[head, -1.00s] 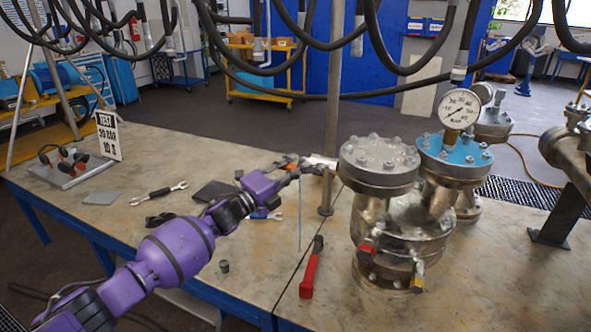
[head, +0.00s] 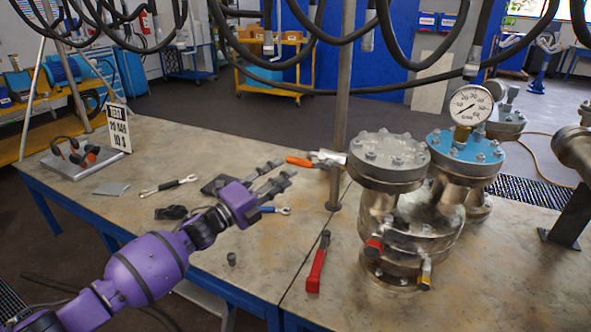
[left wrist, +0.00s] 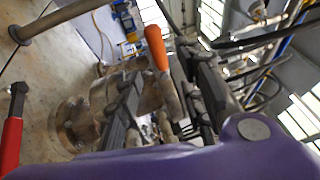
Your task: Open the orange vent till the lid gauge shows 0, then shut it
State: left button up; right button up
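The orange vent handle (head: 298,161) sticks out to the left from the side of the left vessel's lid, on a metal fitting (head: 328,158). My left gripper (head: 278,177) is open and empty, a little left of and below the handle in the head view, apart from it. In the left wrist view the orange handle (left wrist: 155,47) shows beyond and between the dark fingers (left wrist: 160,105). The lid gauge (head: 469,105) stands on the blue lid (head: 465,146); its needle points to the lower left, but the exact reading is too small to tell. My right gripper is out of view.
A red-handled tool (head: 317,264), wrenches (head: 169,186) and a dark block lie on the bench (head: 220,155). Red and yellow handles sit low on the vessel (head: 400,235). Black hoses (head: 400,65) hang above.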

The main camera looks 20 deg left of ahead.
pick_arm(q)
jog(key=shift+v, duration=1.65)
dwell(1.8)
